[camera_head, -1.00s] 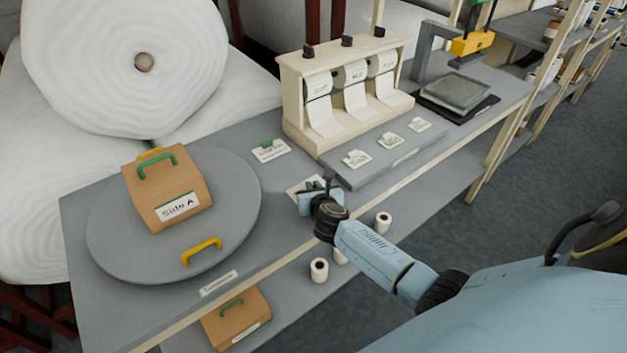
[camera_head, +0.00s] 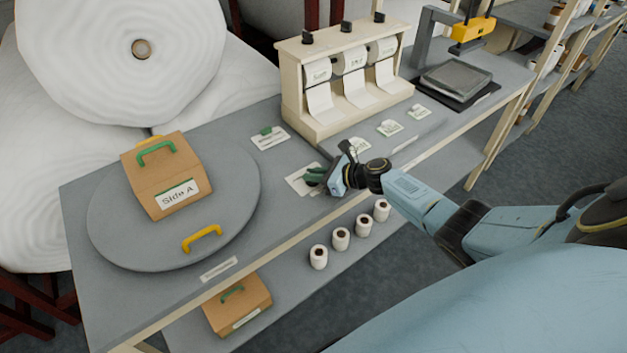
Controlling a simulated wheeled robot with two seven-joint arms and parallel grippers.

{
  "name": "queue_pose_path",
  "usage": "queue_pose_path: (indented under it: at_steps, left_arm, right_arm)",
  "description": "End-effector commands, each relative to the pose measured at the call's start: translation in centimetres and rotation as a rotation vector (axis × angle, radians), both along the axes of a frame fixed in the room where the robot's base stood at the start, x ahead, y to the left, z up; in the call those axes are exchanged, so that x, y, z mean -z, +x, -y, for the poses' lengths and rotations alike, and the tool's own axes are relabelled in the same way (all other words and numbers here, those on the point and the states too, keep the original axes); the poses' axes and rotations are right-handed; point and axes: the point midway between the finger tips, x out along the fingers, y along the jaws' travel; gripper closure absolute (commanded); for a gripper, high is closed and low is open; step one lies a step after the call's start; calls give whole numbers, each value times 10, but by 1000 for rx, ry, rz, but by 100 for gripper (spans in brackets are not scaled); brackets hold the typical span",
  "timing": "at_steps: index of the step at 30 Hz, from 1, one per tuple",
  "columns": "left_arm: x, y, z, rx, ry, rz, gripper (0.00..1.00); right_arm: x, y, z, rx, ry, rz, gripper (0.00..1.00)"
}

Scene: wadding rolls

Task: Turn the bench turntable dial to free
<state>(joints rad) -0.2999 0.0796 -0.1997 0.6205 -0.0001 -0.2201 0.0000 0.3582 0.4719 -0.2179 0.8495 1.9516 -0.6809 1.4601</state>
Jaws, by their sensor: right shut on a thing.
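My right gripper (camera_head: 322,178) reaches in from the right over the bench, low at a white plate (camera_head: 297,181). It is shut on the dark green dial knob (camera_head: 311,176) on that plate. The plate's lettering and the dial's pointing are partly hidden by the gripper and too small to read. The grey round turntable (camera_head: 150,245) is at the left of the bench, with a yellow handle (camera_head: 202,237) at its front and a box labelled "Side A" (camera_head: 165,175) on it. My left gripper is not in view.
A second white plate with a small green piece (camera_head: 267,132) lies behind the dial. A cream roll dispenser (camera_head: 300,85) and a flat grey board with labels (camera_head: 405,140) are to its right. Several small rolls (camera_head: 340,239) and a brown box (camera_head: 237,305) are on the lower shelf.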

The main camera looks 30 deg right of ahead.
Motion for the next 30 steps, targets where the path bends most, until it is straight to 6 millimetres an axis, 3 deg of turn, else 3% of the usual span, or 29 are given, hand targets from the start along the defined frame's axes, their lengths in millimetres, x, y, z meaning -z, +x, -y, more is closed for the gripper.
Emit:
queue_pose_path:
  at_steps: [1, 9, 29, 30]
  left_arm:
    - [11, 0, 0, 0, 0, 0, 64]
    - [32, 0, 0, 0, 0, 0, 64]
    - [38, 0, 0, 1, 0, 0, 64]
    - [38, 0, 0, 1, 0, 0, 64]
  right_arm:
    - [6, 0, 2, -32, -3, -2, 100]
    - [4, 0, 1, -167, 0, -2, 100]
    - [1, 0, -1, -225, 0, -1, 100]
    - [1, 0, -1, -226, 0, -1, 84]
